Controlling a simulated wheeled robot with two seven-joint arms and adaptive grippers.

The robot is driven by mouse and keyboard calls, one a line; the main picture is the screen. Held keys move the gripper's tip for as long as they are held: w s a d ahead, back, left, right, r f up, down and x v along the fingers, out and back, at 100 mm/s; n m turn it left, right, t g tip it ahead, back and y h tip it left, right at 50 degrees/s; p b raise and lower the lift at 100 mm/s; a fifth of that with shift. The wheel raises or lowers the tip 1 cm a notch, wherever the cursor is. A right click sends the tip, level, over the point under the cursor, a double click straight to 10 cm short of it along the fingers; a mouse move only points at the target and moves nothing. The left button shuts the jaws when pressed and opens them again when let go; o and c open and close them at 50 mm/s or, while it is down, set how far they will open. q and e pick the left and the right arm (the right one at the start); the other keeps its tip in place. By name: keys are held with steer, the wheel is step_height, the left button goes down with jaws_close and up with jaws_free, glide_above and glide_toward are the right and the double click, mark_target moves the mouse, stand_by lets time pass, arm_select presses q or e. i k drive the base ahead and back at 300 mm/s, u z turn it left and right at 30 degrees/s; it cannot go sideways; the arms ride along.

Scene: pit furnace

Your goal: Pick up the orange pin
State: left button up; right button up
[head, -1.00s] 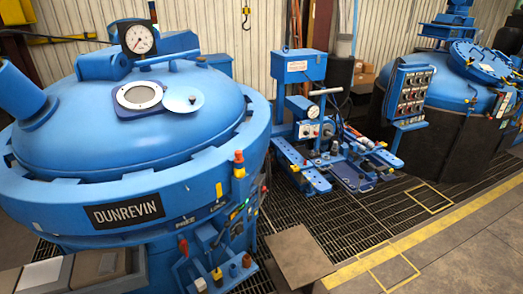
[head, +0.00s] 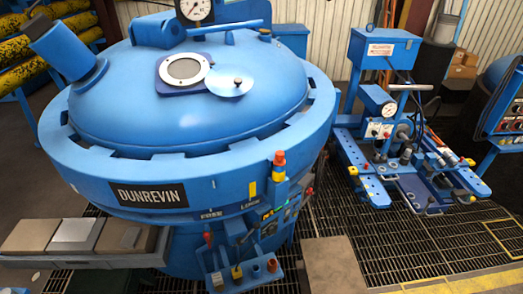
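A small blue bracket shelf (head: 245,281) juts from the front of the furnace, low in the middle of the head view. An orange-red peg (head: 272,265) stands at its right end and looks like the orange pin, though it is small here. A yellow peg (head: 237,272) stands in the middle of the shelf, and a red peg (head: 217,279) is at its left. Neither of my grippers shows in this view.
The big blue furnace (head: 190,115) with the DUNREVIN plate fills the left. A signal light (head: 279,165) and a control panel (head: 275,212) rise above the shelf. A ledge with several blocks (head: 85,262) is at left, a brown plate (head: 333,264) at right, and a blue pump stand (head: 405,165) beyond.

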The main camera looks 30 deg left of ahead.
mark_target(279, 161)
steer(key=u, duration=0.7)
steer(key=i, duration=0.75)
steer(key=u, duration=0.8)
